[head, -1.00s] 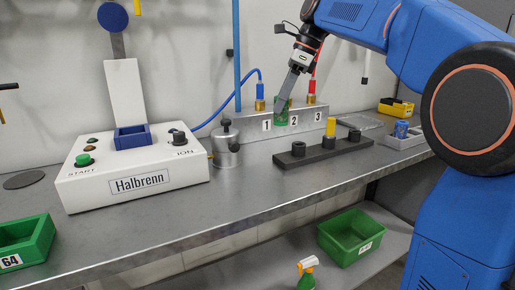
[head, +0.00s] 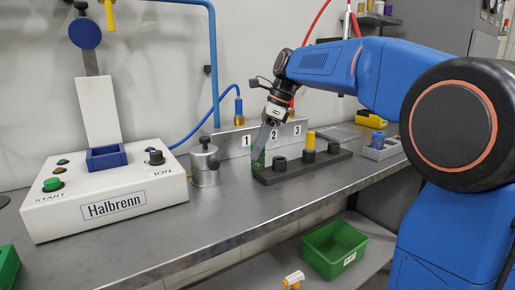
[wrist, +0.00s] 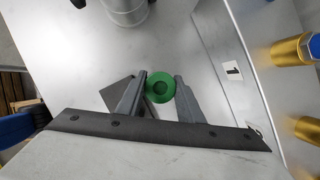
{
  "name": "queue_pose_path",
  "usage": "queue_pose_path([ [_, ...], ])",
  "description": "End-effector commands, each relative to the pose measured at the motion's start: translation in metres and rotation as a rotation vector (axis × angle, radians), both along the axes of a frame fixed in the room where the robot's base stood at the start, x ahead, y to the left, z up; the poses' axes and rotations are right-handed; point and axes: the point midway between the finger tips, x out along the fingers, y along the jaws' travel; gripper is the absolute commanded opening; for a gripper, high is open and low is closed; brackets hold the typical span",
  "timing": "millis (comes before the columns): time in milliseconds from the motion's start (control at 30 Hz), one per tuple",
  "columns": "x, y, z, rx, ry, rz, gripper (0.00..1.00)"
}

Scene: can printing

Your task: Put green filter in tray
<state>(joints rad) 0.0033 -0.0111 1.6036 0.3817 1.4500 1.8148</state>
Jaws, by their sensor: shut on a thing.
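The green filter (head: 258,160) is a small upright cylinder held between the fingers of my gripper (head: 264,146). A yellow cylinder (head: 310,140) stands in the rack's middle holder. Which container is the tray is not marked.
A steel block with labels 1, 2 and 3 (head: 232,146) stands behind. A metal pot (head: 204,163) and the white Halbrenn machine (head: 105,195) are left. A green bin (head: 334,262) is on the lower shelf. The front bench is clear.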

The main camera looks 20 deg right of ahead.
Motion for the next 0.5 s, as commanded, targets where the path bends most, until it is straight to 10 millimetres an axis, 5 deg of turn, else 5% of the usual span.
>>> queue_pose_path([
  [367,0.0002,0.0,-0.0036,0.0,-0.001,0.0,0.11],
  [400,0.0002,0.0,-0.0033,0.0,-0.001,0.0,0.43],
  [500,0.0003,0.0,-0.0032,0.0,-0.001,0.0,0.52],
])
